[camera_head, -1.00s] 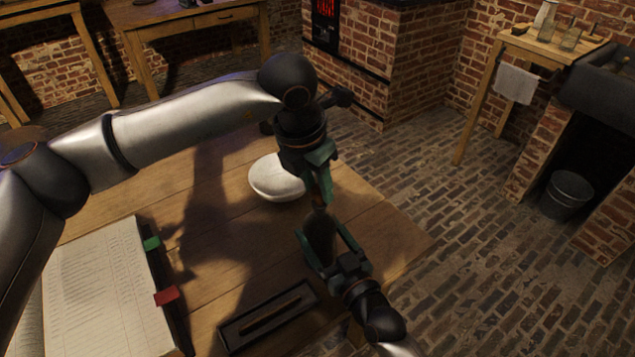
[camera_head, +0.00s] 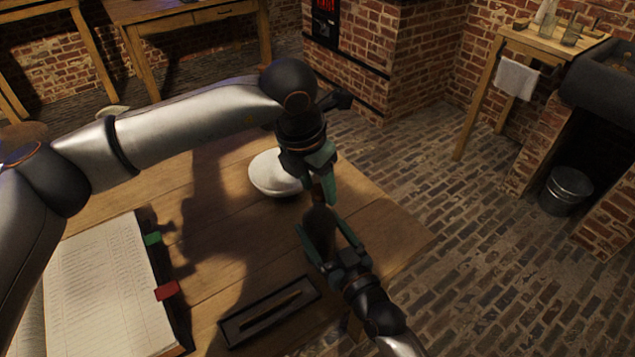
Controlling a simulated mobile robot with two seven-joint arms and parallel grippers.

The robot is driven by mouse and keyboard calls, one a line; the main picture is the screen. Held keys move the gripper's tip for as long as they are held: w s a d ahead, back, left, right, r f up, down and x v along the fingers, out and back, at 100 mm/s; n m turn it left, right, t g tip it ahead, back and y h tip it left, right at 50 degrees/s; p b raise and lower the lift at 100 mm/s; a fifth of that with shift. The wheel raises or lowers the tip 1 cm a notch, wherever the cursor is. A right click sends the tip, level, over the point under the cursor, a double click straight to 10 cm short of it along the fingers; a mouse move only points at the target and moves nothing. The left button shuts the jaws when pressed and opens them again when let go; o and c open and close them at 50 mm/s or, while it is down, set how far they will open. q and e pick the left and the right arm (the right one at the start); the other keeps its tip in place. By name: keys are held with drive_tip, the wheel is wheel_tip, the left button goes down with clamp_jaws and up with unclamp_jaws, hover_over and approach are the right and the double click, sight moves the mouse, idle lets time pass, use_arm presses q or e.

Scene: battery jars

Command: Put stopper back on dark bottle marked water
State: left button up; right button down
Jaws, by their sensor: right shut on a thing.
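A dark bottle (camera_head: 320,230) is between the green fingers of my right gripper (camera_head: 326,234), which is shut on it. The bottle's label is not visible. My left gripper (camera_head: 322,184) is just above the bottle's top and points down at it. A small brown piece (camera_head: 317,193) shows at the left gripper's fingertips, right over the bottle. It may be the stopper or the bottle's neck; I cannot tell which. The fingers overlap in this view, so their opening and any contact with the bottle are hidden.
A white rounded dish (camera_head: 272,174) is on the wooden table (camera_head: 215,220) behind the grippers. An open ledger (camera_head: 100,285) with green and red tabs lies at the left. A dark tray (camera_head: 268,312) holding a thin stick lies at the front. The table's right edge is close by.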

use_arm(q)
drive_tip(key=shift+o, duration=1.1)
drive_tip(key=shift+r, duration=0.15)
drive_tip(key=v, duration=1.1)
drive_tip(key=shift+r, duration=0.35)
drive_tip(key=shift+a, duration=0.1)
use_arm(e)
unclamp_jaws()
use_arm(q)
drive_tip(key=shift+r+p, duration=0.4)
drive_tip(key=shift+p, duration=0.05)
use_arm(e)
drive_tip(key=v, duration=1.2)
drive_tip(key=shift+s+d, duration=0.2)
